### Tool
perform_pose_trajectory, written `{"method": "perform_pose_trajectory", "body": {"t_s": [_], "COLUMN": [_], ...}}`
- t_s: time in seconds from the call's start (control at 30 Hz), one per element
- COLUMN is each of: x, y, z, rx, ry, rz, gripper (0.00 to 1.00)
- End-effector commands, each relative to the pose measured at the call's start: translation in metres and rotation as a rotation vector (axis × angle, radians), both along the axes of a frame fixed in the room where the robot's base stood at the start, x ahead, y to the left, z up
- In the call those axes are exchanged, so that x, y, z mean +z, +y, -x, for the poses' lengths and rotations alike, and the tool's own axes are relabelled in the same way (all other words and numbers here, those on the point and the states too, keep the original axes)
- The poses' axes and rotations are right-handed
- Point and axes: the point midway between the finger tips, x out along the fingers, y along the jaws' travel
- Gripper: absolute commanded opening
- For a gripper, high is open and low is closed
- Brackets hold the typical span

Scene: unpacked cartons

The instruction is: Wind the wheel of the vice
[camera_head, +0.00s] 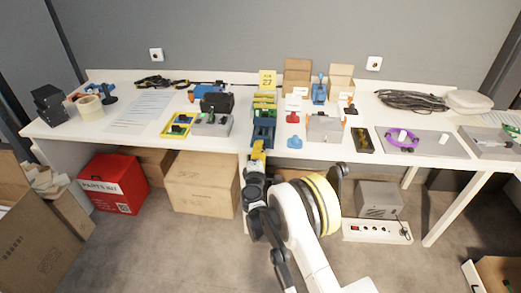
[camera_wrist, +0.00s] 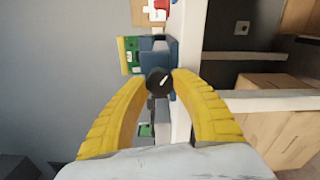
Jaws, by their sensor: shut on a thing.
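The blue vice (camera_head: 263,131) stands at the front edge of the white table, near the middle in the head view. In the wrist view its blue body (camera_wrist: 158,48) lies beyond my fingertips. A round black wheel (camera_wrist: 160,82) with a pale mark faces the wrist camera. My gripper (camera_wrist: 161,79) has its two yellow fingers on either side of the wheel and is shut on it. In the head view my gripper (camera_head: 257,151) is at the table's front edge, just in front of the vice; its fingers hide the wheel there.
A cardboard carton (camera_head: 201,183) and a red box (camera_head: 113,184) sit below.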

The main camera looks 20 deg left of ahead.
Motion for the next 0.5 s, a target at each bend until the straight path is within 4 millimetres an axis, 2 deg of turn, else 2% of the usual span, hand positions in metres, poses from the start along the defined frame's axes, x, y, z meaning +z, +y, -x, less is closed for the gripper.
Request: {"method": "perform_pose_trajectory", "body": {"t_s": [0.5], "x": [-0.0001], "y": [0.0000], "z": [-0.0004], "rx": [0.000], "ry": [-0.114], "rz": [0.474], "gripper": [0.01]}}
